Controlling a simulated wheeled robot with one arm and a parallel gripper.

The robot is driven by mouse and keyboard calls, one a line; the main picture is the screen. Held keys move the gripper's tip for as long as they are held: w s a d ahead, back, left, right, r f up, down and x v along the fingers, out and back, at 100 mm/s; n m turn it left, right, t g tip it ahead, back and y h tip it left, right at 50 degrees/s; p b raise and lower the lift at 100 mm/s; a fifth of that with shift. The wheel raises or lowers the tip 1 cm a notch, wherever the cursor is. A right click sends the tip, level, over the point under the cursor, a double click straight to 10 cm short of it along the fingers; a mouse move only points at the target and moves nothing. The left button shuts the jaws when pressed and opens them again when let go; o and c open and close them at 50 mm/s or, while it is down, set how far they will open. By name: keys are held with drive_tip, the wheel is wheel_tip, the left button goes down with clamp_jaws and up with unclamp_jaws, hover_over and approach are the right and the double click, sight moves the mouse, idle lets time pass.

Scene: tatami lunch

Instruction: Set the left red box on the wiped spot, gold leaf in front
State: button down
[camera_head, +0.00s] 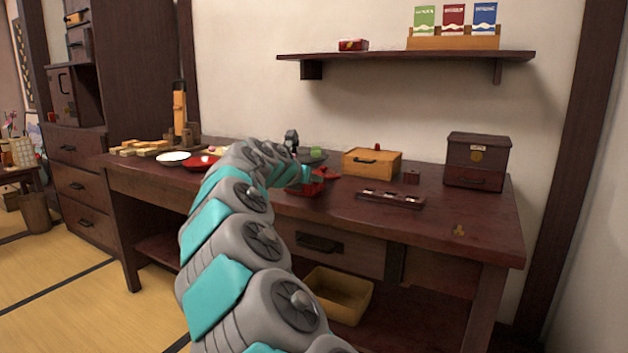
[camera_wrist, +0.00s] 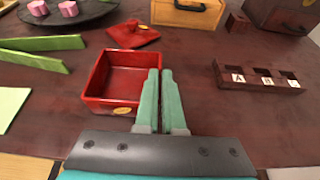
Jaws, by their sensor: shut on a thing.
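An open, empty red box (camera_wrist: 97,84) sits upright in the wrist view, with a gold leaf mark (camera_wrist: 122,111) on the wall facing me. My gripper (camera_wrist: 158,73) is shut on the box's right side, near its front corner. The fingers hide part of that wall. In the head view the red box (camera_head: 313,187) shows partly behind my arm, at the table's front half. I cannot tell whether it touches the table. A flat red piece (camera_wrist: 132,35) with a raised middle and a gold mark lies behind it. I cannot make out a wiped spot.
A slotted dark holder (camera_wrist: 259,79) with lettered tiles lies to the right. Behind are a wooden drawer box (camera_head: 371,163) and a dark chest (camera_head: 477,160). Green strips (camera_wrist: 35,53) and a dark plate (camera_wrist: 69,14) are left.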

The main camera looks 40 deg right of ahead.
drive_tip(key=c, duration=1)
unclamp_jaws()
drive_tip(key=shift+f, duration=0.1)
drive_tip(key=shift+c, duration=0.2)
drive_tip(key=shift+a+r, duration=0.1)
drive_tip(key=shift+r, duration=0.1)
drive_tip(key=v, duration=1.1)
drive_tip(key=shift+a+r+p, duration=0.2)
drive_tip(key=shift+a+p, duration=0.15)
drive_tip(key=shift+p, duration=0.1)
drive_tip(key=shift+s, duration=0.15)
